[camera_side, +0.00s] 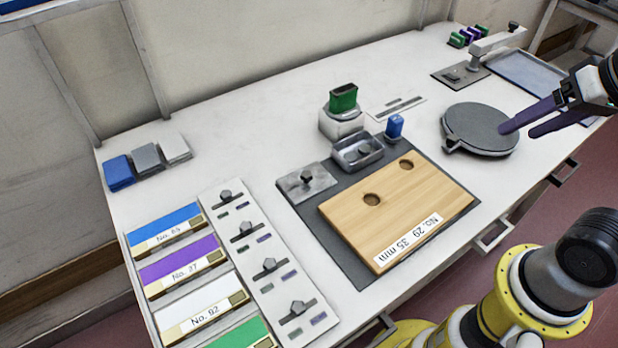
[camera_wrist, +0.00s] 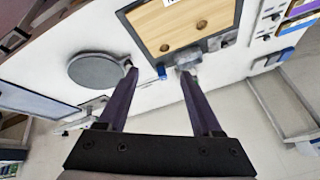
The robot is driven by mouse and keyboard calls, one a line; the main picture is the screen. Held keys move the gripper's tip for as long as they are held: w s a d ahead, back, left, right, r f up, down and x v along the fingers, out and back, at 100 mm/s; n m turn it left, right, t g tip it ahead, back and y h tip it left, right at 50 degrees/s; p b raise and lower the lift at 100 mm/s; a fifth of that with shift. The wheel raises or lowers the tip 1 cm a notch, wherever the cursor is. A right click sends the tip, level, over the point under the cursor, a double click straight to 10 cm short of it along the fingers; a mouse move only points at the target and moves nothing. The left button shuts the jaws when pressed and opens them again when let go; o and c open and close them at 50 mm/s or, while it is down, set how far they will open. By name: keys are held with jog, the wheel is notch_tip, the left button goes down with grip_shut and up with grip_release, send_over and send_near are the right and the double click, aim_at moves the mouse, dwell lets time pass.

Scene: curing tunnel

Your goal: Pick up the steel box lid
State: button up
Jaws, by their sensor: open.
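The steel box lid (camera_side: 307,183) is a flat grey square plate with a dark knob on top. It lies on the dark mat (camera_side: 352,266), beside the open steel box (camera_side: 358,152). In the wrist view a small grey shape that looks like the lid (camera_wrist: 222,40) shows right of the fingers. My gripper (camera_side: 520,131) is open and empty, its purple fingers apart near the right side of the round turntable, well to the right of the lid. Both fingers also show in the wrist view (camera_wrist: 158,72).
A wooden board (camera_side: 440,197) with two holes lies on the mat. A green-topped white stand (camera_side: 341,122) and a blue block (camera_side: 394,127) are near the box. The round grey turntable (camera_side: 480,128) stands between my gripper and the mat. Labelled trays (camera_side: 170,232) are at left.

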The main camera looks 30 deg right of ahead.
jog(key=w+r+m, duration=0.4)
jog(key=m+g, duration=0.6)
jog(key=m, duration=0.2)
send_over(307, 173)
jog(key=f, duration=2)
jog(key=shift+a, duration=0.2)
jog(key=shift+d+f, duration=0.15)
jog(key=shift+f, duration=2.95)
grip_shut()
